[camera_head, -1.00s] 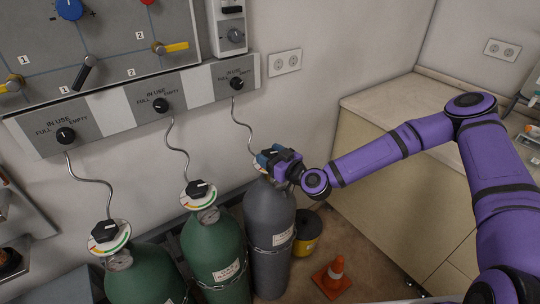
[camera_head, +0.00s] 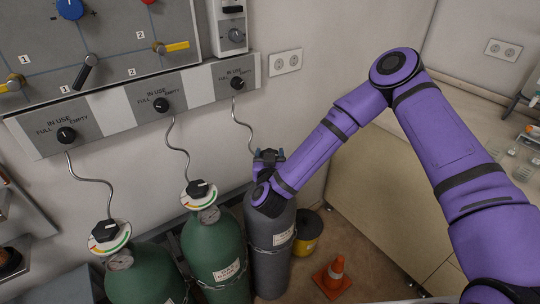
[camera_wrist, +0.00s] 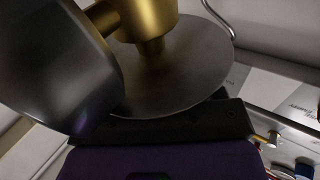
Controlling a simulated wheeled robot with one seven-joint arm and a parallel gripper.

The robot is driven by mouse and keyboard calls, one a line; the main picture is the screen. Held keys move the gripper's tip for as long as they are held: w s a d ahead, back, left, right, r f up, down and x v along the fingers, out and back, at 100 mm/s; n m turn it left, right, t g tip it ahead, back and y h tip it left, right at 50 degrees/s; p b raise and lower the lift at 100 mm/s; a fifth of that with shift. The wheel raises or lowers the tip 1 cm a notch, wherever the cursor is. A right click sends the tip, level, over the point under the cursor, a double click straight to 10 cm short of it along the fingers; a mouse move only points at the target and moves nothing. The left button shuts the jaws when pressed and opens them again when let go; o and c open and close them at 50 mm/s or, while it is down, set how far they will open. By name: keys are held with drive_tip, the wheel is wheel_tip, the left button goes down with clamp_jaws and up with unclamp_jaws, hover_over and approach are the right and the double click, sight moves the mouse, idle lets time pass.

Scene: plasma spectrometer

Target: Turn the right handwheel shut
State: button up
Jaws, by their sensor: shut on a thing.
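The right handwheel (camera_head: 269,154) is a dark knob on top of the grey gas cylinder (camera_head: 270,240) in the head view. In the wrist view, a round dark plate (camera_wrist: 185,75) sits around a brass valve stem (camera_wrist: 150,20), just beyond the black front of my gripper (camera_wrist: 180,125). The fingertips and the knob itself are hidden there.
Two green cylinders (camera_head: 215,255) with their own knobs (camera_head: 197,189) stand to the left. Thin hoses rise to a grey wall panel (camera_head: 190,100).

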drive_tip(key=m+h, duration=0.2)
drive_tip(key=h, duration=0.1)
drive_tip(key=m+g+h, duration=0.1)
drive_tip(key=m+h, duration=0.1)
drive_tip(key=h, duration=0.1)
drive_tip(key=shift+a+r, duration=0.15)
drive_tip(key=shift+a, duration=0.05)
drive_tip(key=shift+w+m+g+h, duration=0.1)
drive_tip(key=shift+m+g+h, duration=0.85)
drive_tip(key=shift+h, duration=0.4)
drive_tip(key=shift+m+g+h, duration=0.75)
drive_tip(key=shift+m+h, duration=0.3)
drive_tip(key=shift+h, duration=0.3)
drive_tip(key=shift+d, duration=0.1)
drive_tip(key=o, duration=0.9)
wheel_tip(320, 180, up, 4)
drive_tip(key=shift+f, duration=0.15)
drive_tip(key=s+d, duration=0.1)
drive_tip(key=s, duration=0.4)
drive_tip(key=s+d, duration=0.2)
drive_tip(key=s, duration=0.3)
drive_tip(key=s+d+r, duration=0.1)
drive_tip(key=s, duration=0.4)
drive_tip(key=shift+s+d, duration=0.2)
drive_tip(key=shift+d, duration=0.05)
